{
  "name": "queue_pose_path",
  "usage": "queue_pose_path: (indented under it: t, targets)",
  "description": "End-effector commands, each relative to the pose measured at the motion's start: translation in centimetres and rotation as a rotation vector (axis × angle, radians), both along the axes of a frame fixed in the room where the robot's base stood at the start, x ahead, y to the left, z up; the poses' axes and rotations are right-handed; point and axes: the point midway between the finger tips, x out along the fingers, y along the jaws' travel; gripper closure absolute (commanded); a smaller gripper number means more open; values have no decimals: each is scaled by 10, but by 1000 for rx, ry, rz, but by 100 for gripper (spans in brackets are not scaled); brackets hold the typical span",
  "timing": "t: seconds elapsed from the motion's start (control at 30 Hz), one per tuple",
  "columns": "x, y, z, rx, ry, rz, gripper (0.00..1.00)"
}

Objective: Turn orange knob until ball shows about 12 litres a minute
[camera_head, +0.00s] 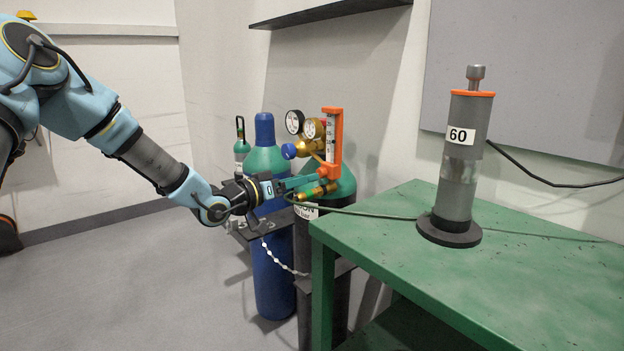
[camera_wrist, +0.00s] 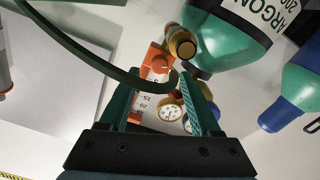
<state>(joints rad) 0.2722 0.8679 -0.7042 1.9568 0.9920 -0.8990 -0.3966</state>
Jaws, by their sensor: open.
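The flowmeter, an orange frame (camera_head: 338,128) around a white-scaled tube (camera_head: 329,134), stands upright on the brass regulator. The scale (camera_wrist: 148,98) shows 15 and 20 in that view; I cannot make out the ball. My gripper (camera_head: 306,181) is open, its fingers pointing at the flowmeter's lower end. In the wrist view my gripper (camera_wrist: 158,76) has a wide gap; I cannot tell whether it touches the knob.
Two dial gauges (camera_head: 295,122) and a blue regulator knob (camera_head: 289,151) sit left of the flowmeter. A green hose (camera_head: 375,213) runs to the green table (camera_head: 540,270), which bears a grey cylinder marked 60 (camera_head: 457,165). A blue gas cylinder (camera_head: 272,280) stands close by.

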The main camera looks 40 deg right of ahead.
Motion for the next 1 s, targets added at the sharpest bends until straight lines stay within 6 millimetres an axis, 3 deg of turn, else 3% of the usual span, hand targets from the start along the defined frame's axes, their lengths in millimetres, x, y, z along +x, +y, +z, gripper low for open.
queue_pose_path:
  t: [0.2,0.4,1.0]
  targets:
    - [3,43,-1,0,0,3,36]
    - [3,62,0,-1,1,0,36]
    - [4,65,0,0,0,1,36]
